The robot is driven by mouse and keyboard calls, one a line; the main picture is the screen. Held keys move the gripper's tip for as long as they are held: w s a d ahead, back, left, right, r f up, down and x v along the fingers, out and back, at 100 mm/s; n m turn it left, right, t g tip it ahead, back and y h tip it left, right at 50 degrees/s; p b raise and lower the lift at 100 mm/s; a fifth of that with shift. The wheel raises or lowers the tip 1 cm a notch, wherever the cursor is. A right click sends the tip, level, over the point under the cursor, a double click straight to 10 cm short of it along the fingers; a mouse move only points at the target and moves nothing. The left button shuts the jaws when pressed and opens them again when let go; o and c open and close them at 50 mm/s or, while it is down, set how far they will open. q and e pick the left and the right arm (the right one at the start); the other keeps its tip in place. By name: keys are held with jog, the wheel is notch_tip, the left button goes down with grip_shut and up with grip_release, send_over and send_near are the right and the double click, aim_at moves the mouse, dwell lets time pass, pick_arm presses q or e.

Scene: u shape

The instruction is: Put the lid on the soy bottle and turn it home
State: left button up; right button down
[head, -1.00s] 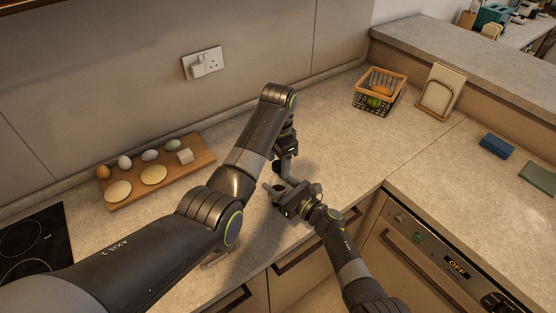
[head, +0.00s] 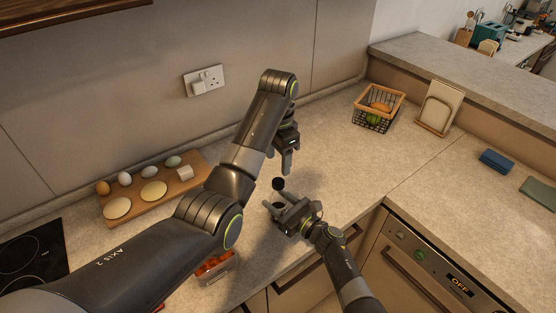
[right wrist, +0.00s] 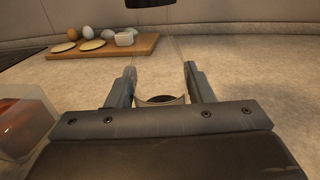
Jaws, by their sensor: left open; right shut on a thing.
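The black lid (head: 278,183) shows in the head view just above and behind the right gripper's tips, below the left gripper. What bears it is too small to see, so I cannot tell how it sits on the bottle. My left gripper (head: 286,166) is open above the lid and looks apart from it. My right gripper (head: 275,206) is shut on the soy bottle. In the right wrist view, a dark round part of the bottle (right wrist: 162,99) with a pale edge shows between its fingers (right wrist: 161,88). Most of the bottle is hidden.
A wooden board (head: 135,198) with eggs and pale round pieces lies at the left, near the hob (head: 32,255). A clear container of red things (head: 214,267) stands near the front edge, partly behind my left arm. A wire basket (head: 378,108) stands at the back right. The counter between is free.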

jog(key=c, duration=0.6)
grip_release()
pick_arm(q)
notch_tip(320, 180, down, 2)
jog(key=shift+f+b, duration=0.15)
jog(key=shift+b, duration=1)
pick_arm(e)
jog(key=v, duration=1.7)
jog(key=shift+s, duration=0.2)
jog(key=shift+d, duration=0.15)
pick_arm(q)
jog(key=shift+f, duration=0.1)
